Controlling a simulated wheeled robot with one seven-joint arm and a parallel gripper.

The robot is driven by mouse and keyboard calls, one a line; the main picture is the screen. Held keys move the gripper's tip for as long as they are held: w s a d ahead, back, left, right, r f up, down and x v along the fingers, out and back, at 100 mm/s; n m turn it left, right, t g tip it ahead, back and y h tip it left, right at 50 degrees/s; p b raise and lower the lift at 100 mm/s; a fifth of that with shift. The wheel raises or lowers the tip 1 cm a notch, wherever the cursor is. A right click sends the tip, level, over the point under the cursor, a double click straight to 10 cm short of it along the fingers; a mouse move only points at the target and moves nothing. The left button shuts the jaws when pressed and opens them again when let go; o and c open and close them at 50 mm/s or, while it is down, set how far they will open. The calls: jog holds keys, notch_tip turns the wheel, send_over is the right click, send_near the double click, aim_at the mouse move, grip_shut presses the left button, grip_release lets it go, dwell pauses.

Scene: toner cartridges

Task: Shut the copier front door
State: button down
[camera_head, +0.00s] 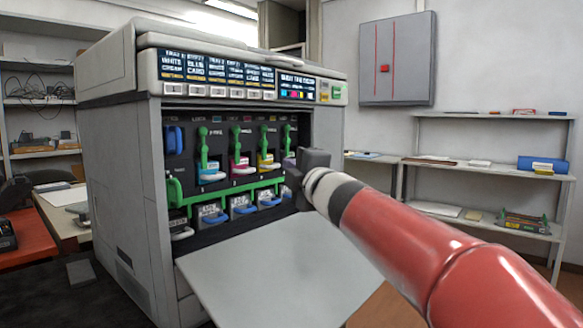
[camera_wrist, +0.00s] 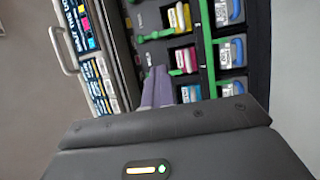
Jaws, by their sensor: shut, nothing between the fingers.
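The grey copier (camera_head: 120,150) stands at the left with its front bay exposed. Its front door (camera_head: 285,270) is a pale flat panel, folded down and sloping outward below the bay. My gripper (camera_head: 290,172) is in front of the right side of the bay, above the door and apart from it. In the wrist view my fingers (camera_wrist: 157,88) lie close together, shut and empty, pointing toward the bay. The door cannot be made out in the wrist view.
Several toner cartridges with coloured handles sit in the bay, crossed by a green bar (camera_head: 230,195). The control panel (camera_head: 215,75) is above. A dark table (camera_head: 75,295) is at lower left. Shelves (camera_head: 480,170) stand along the right wall.

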jog(key=c, duration=2.2)
grip_release()
jog(key=c, duration=1.5)
grip_release()
jog(key=shift+b+v, duration=0.4)
jog(key=shift+v, duration=3.55)
jog(key=shift+c, duration=0.2)
